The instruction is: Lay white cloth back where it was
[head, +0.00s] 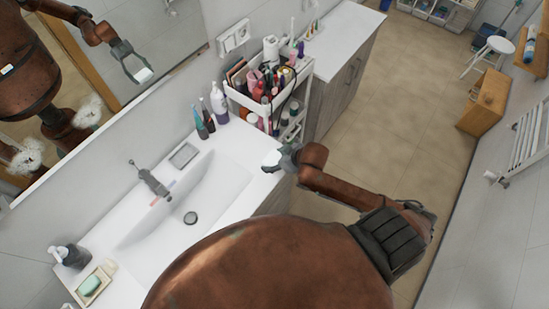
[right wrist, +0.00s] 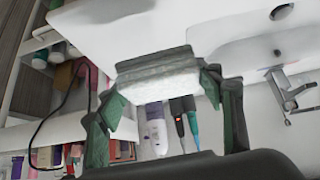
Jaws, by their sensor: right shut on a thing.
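My right gripper (head: 284,157) is shut on the white cloth (head: 271,158) and holds it over the right end of the white sink counter (head: 231,146). In the right wrist view the cloth (right wrist: 165,84) is a small folded white pad between the two fingers of the gripper (right wrist: 158,75). Whether the cloth touches the counter, I cannot tell. My left gripper is not in view.
Behind the counter end stands a white cart (head: 244,102) full of cosmetics. Several bottles (head: 218,101) stand at the counter's back right. The basin has a faucet (head: 150,180). A soap dish (head: 93,285) is at the front left. A mirror (head: 130,50) reflects my arm.

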